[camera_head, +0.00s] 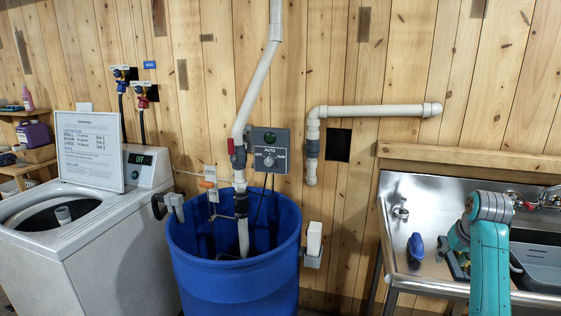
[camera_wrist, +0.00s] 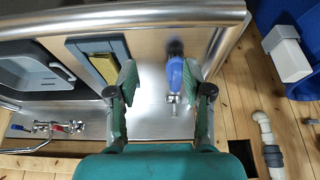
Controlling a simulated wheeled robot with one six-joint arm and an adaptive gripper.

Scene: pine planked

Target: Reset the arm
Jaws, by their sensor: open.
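My teal arm (camera_head: 490,262) reaches over the steel sink counter at the right of the head view, bent at its top joint. My gripper (camera_wrist: 165,88) shows in the wrist view with its two dark green fingers spread well apart. Nothing is held between them. It hangs above the counter (camera_wrist: 150,122). A blue brush-like object (camera_wrist: 178,74) lies on the counter below, seen between the fingers and nearer the right one; it also shows in the head view (camera_head: 416,246). In the head view my arm hides most of the gripper.
A grey tray with a yellow sponge (camera_wrist: 104,66) lies left of the fingers. A grey basin (camera_wrist: 35,75) and faucet (camera_wrist: 52,127) are farther left. A blue barrel (camera_head: 235,275), white washer (camera_head: 100,250) and wall pipes (camera_head: 375,111) stand left of the sink.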

